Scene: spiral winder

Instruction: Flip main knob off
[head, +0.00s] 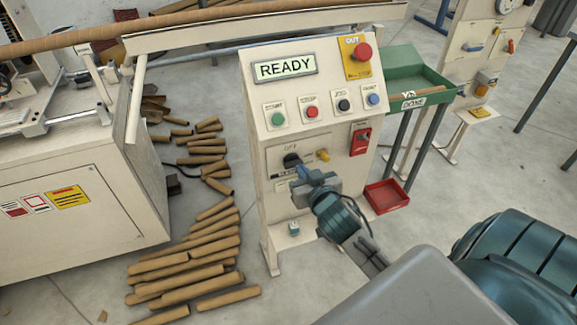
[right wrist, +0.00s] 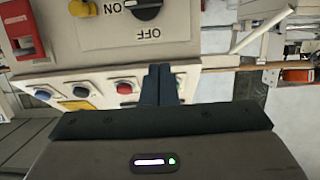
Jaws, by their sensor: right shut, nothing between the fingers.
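The main knob (head: 292,160) is a black rotary knob on the lower front of the cream control panel (head: 262,100). An OFF label stands above it in the head view. In the right wrist view the knob (right wrist: 145,8) is at the top edge, partly cut off, with the ON and OFF labels upside down; its exact handle angle is hard to tell. My right gripper (head: 302,178) is just below and right of the knob in the head view. In the right wrist view its fingers (right wrist: 160,84) are together and empty, apart from the knob. My left gripper is not in view.
The panel has a READY display (head: 286,67), a red emergency button (head: 362,52), several coloured buttons, a yellow knob (head: 323,155) and a red switch box (head: 361,139). A red bin (head: 386,196) sits at lower right. Cardboard tubes (head: 190,270) litter the floor at left.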

